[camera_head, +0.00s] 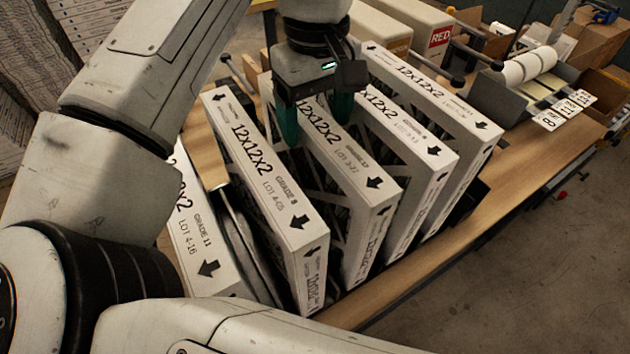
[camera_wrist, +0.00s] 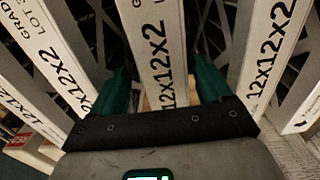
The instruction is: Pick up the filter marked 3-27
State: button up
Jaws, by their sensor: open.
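The filter whose lot mark reads like 3-27 (camera_head: 352,172) stands upright in the row, its small print not fully sharp. It is a white-framed 12x12x2 filter with black arrows. My gripper (camera_head: 315,112) is open over the far part of its top edge, with one green finger on each side. In the wrist view my gripper (camera_wrist: 162,88) has its fingers either side of a 12x12x2 edge (camera_wrist: 157,45). Whether the fingers touch the frame cannot be told.
The filter marked 4-05 (camera_head: 265,178) stands close on the left, with the 4-16 filter (camera_head: 198,240) beyond it. Two more filters stand on the right, the nearer one (camera_head: 415,140) with small lettering. A label roll (camera_head: 528,64) and number cards (camera_head: 565,109) lie farther right.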

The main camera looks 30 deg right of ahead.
aim_at(316, 187)
jog(key=f, duration=0.2)
jog(key=s+f+p, duration=0.1)
jog(key=f, duration=0.1)
jog(key=shift+a, duration=0.3)
jog(key=shift+f, duration=0.6)
jog(key=shift+c, duration=0.4)
grip_shut()
